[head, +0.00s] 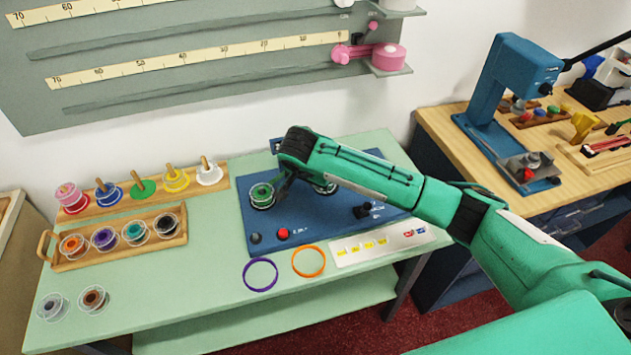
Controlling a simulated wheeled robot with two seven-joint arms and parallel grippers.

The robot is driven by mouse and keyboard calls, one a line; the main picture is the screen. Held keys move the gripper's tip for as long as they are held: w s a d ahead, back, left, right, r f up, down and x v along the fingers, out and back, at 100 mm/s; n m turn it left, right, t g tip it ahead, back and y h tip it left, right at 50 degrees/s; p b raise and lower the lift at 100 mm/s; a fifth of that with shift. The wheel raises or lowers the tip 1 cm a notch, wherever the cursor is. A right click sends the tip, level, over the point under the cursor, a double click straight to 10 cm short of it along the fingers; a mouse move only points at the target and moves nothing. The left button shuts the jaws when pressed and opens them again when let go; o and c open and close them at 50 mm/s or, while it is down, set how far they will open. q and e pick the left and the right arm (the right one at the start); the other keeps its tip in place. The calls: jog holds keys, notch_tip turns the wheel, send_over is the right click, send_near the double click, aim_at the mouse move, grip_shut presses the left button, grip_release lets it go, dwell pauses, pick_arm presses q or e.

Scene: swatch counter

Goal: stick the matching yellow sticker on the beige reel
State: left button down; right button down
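I cannot pick out a clearly beige reel. A clear-flanged reel with a dark green centre (262,196) is on the left of the blue machine (312,225). A second reel (328,188) there is mostly hidden under my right arm. My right gripper (283,189) points down just beside the green-centred reel. Its fingers are small and dark, so whether they are open or touch the reel is unclear. My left gripper is out of view.
A wooden tray (122,259) holds several reels, behind it a peg rack (146,190) with more. A grey reel (52,307) and a brown reel (95,298) lie front left. Purple (260,275) and orange (308,261) rings lie before the machine. The counter's front middle is clear.

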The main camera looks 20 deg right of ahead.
jog(key=shift+f, duration=0.15)
dwell(0.4)
dwell(0.4)
jog(key=c, duration=1.4)
grip_release()
jog(key=shift+r+p, duration=0.6)
jog(key=shift+p, duration=0.1)
notch_tip(320, 180, up, 6)
jog(key=p, duration=0.7)
